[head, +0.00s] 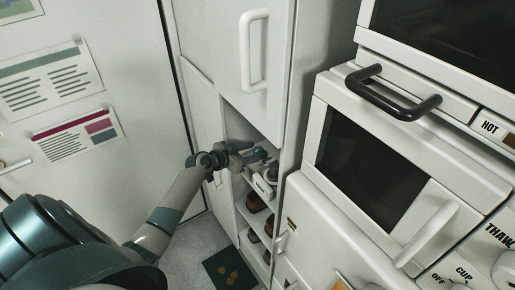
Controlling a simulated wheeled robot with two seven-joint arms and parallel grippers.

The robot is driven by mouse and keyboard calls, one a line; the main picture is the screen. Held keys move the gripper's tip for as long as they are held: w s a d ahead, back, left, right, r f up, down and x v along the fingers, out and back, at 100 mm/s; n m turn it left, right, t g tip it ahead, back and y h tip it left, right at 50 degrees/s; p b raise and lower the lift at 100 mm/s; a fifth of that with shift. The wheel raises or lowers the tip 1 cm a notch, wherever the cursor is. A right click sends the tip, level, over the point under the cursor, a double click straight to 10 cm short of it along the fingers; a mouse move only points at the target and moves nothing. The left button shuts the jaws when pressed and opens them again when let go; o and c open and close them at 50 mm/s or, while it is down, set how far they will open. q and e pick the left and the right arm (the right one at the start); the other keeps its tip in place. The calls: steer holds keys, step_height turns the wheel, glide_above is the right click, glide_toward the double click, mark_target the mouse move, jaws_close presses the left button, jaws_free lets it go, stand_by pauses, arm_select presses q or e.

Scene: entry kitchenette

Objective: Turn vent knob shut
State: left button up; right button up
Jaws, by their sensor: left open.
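My left gripper (257,157) reaches in from the left, open, with its fingers at the open shelf front of the tall white cabinet (213,95). A small pale object (265,182) sits just below the fingers, partly hidden by them. I cannot tell what it is or whether the fingers touch it. No knob marked as a vent can be made out. A white knob (503,271) under a "THAW" label and another white knob (460,287) by "OFF" and "CUP" are at the lower right, far from the gripper. My right gripper is not in view.
The open shelves below hold dark brown items (256,202). A white oven unit with a dark window (367,165) and a black handle (393,93) fills the right. A white door with posters (50,78) stands left. A dark mat (231,269) lies on the floor.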

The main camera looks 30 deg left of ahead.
arm_select(q)
steer(key=shift+x, duration=1.05)
steer(key=c, duration=1.1)
steer(key=shift+o, duration=0.2)
steer(key=shift+d+r+n+y+p, duration=0.15)
steer(key=shift+n+y+p, duration=0.35)
steer(key=shift+p, duration=0.7)
steer(key=n+y+p, duration=0.2)
steer(key=p, duration=0.1)
steer(key=shift+r+t, duration=0.1)
steer(key=shift+t, duration=0.2)
steer(key=shift+n+y+p, duration=0.6)
steer(key=shift+y, duration=0.3)
steer(key=shift+n+y, duration=0.7)
steer(key=shift+f, duration=0.25)
steer(key=shift+n+y, duration=0.3)
steer(key=shift+y, duration=0.2)
